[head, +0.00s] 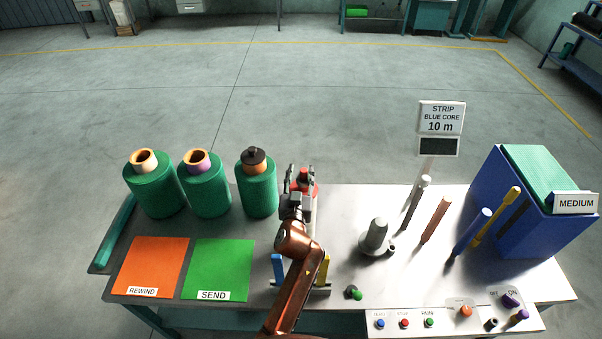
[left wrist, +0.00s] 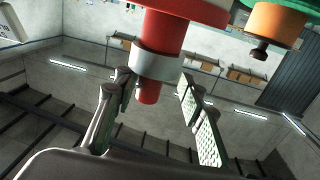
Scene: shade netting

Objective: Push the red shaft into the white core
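A red shaft (left wrist: 148,92) stands upright with its tip out of a white ring, likely the white core (left wrist: 157,62); the left wrist view shows them upside down. On the ring's other side are a red cylinder and a wide red disc (left wrist: 190,8). In the head view the red top (head: 303,173) shows among the fingers, the rest mostly hidden by my arm. My left gripper (head: 301,178) has its fingers apart on both sides of the shaft tip (left wrist: 154,92), with gaps to the tip. Contact with the white ring is unclear. My right gripper is not in view.
Green rolls stand left, the closest with a dark plug (head: 254,156) in its orange core. Orange (head: 155,266) and green (head: 218,268) mats lie in front. Right are a grey spindle (head: 377,234), upright rods (head: 435,221), a blue box (head: 508,205) and a button panel (head: 442,323).

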